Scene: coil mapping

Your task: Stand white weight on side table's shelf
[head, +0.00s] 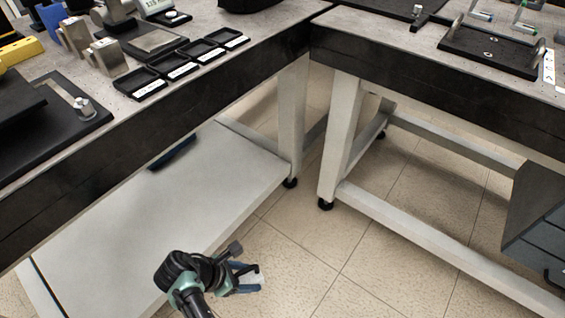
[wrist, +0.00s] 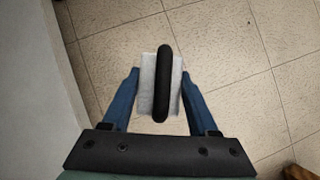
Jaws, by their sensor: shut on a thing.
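My gripper (wrist: 160,78) is shut on the white weight (wrist: 148,98), a pale block with a dark rounded bar along its top, between two blue fingers. In the head view my gripper (head: 248,278) is low over the tiled floor, right of the pale shelf's front edge, and the white weight (head: 257,281) shows only as a small pale patch at its tip. The shelf (head: 120,225) is a wide, light board low under the left table (head: 160,125). In the wrist view a pale surface (wrist: 25,90) lies along the left edge, apart from the weight.
A dark blue flat object (head: 174,153) lies far back on the shelf; the shelf's front part is bare. Table legs (head: 292,120) stand at the shelf's right end. A second table (head: 440,80) stands at right, with a grey drawer unit (head: 540,215) beneath.

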